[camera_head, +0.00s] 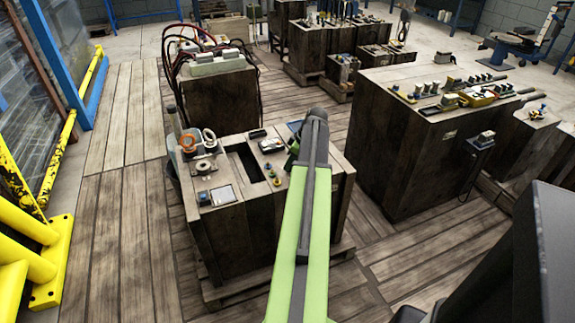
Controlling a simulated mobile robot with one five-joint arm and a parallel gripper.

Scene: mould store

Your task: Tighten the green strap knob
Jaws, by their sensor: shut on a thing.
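My arm reaches over the near wooden crate, and its links cover part of the crate's right side. My gripper (290,160) shows only as a small dark shape just left of the arm, low over the crate top. It is shut on what appears to be the green strap knob, which is mostly hidden by the gripper and arm. A little green shows there, but the exact grip is too small to make out. A yellow knob (277,181) and a small blue knob (268,168) stand just left of the gripper.
The near crate (235,235) has a dark rectangular opening (245,162), orange and white rings (188,142) and a flat plate (223,195) on top. A larger crate (400,150) with several tools stands right. Yellow guard rails (30,225) stand left. Plank floor (120,230) is clear left of the near crate.

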